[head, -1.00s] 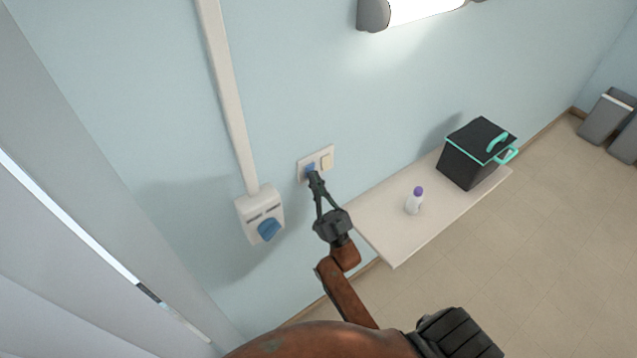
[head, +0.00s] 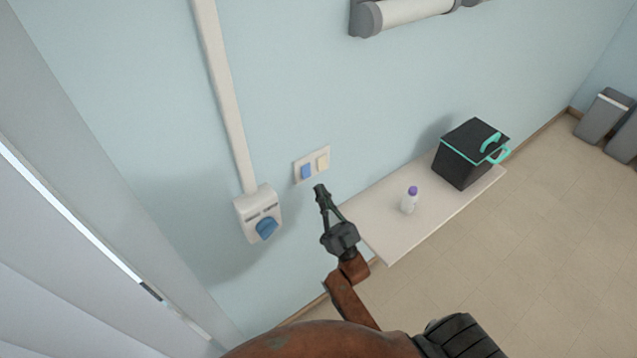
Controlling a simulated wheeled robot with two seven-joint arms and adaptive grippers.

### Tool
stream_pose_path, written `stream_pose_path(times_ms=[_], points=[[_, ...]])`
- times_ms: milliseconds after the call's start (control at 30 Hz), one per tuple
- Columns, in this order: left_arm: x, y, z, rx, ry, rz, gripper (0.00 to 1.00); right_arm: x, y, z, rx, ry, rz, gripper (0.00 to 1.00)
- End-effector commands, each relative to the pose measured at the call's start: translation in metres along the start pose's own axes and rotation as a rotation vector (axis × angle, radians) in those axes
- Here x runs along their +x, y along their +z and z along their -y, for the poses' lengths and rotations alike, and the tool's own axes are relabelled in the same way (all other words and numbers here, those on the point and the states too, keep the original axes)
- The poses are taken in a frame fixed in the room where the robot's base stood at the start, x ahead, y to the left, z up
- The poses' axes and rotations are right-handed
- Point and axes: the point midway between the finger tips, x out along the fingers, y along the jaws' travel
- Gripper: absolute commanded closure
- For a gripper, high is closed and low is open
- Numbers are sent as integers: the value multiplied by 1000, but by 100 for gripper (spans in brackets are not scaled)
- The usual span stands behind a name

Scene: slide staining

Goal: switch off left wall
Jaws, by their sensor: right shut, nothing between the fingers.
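A white wall switch plate (head: 312,165) is on the pale blue wall. It has a blue rocker (head: 306,171) on its left and a cream rocker (head: 323,161) on its right. My right gripper (head: 319,188) is shut and empty, with its fingertips just below the plate and apart from the rockers. The wall lamp (head: 415,12) at the top is unlit. My left gripper is not in view.
A white socket box with a blue plug (head: 266,228) hangs left of the switch under a white conduit (head: 222,95). A pale shelf (head: 390,243) holds a purple-capped bottle (head: 409,200) and a black box with teal handles (head: 463,160). Grey bins (head: 603,115) stand at right.

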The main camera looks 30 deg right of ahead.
Motion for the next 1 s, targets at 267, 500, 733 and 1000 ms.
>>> stream_pose_path(times_ms=[267, 500, 733, 1000], points=[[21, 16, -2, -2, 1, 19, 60, -64, -10, -6, -10, 9, 5, 100], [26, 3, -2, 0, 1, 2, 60, -82, -16, -5, -8, 8, 3, 100], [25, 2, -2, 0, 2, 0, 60, -82, -16, -4, -7, 6, 2, 100], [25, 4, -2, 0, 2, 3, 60, -82, -16, -4, -6, 6, 2, 100]])
